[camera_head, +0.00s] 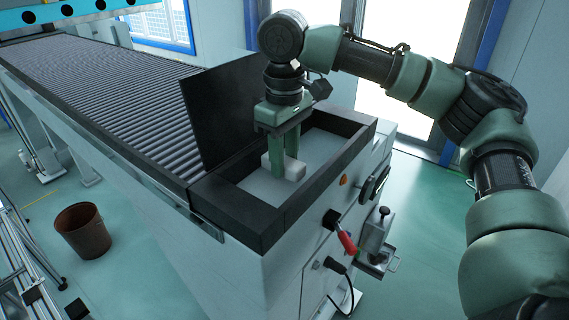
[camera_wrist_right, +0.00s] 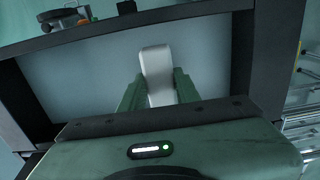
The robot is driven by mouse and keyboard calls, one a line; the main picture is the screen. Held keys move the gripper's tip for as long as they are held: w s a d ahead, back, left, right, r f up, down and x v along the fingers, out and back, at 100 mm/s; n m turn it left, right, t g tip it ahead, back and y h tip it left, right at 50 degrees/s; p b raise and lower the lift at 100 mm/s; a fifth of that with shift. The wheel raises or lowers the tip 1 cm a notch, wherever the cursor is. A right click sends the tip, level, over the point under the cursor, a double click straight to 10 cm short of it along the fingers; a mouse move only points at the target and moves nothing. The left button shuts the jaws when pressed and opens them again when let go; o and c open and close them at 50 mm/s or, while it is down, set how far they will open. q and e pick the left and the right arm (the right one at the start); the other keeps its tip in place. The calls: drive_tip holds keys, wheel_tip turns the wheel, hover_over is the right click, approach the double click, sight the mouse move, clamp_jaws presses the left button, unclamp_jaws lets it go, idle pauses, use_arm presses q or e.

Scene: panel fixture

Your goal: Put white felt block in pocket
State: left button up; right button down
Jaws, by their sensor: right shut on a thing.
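The white felt block (camera_head: 294,171) is between the fingers of my right gripper (camera_head: 279,174), inside the dark-framed pocket (camera_head: 236,218) at the end of the conveyor. In the right wrist view the white block (camera_wrist_right: 157,72) stands out beyond the two green fingertips (camera_wrist_right: 157,86), over the pale pocket floor. The right gripper is shut on the block and points down. I cannot tell whether the block touches the floor. My left gripper is not in view.
A dark upright panel (camera_head: 218,115) stands beside the pocket on the conveyor side. The roller conveyor (camera_head: 110,85) runs off to the back left. A red-handled switch (camera_head: 346,241) sticks out from the front face. A brown bin (camera_head: 83,231) stands on the floor at left.

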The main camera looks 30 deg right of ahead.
wheel_tip(320, 180, down, 2)
drive_tip(key=shift+w+f, duration=0.15)
drive_tip(key=shift+f, duration=0.1)
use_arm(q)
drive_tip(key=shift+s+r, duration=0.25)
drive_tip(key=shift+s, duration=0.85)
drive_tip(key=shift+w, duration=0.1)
use_arm(e)
drive_tip(key=c, duration=1)
unclamp_jaws()
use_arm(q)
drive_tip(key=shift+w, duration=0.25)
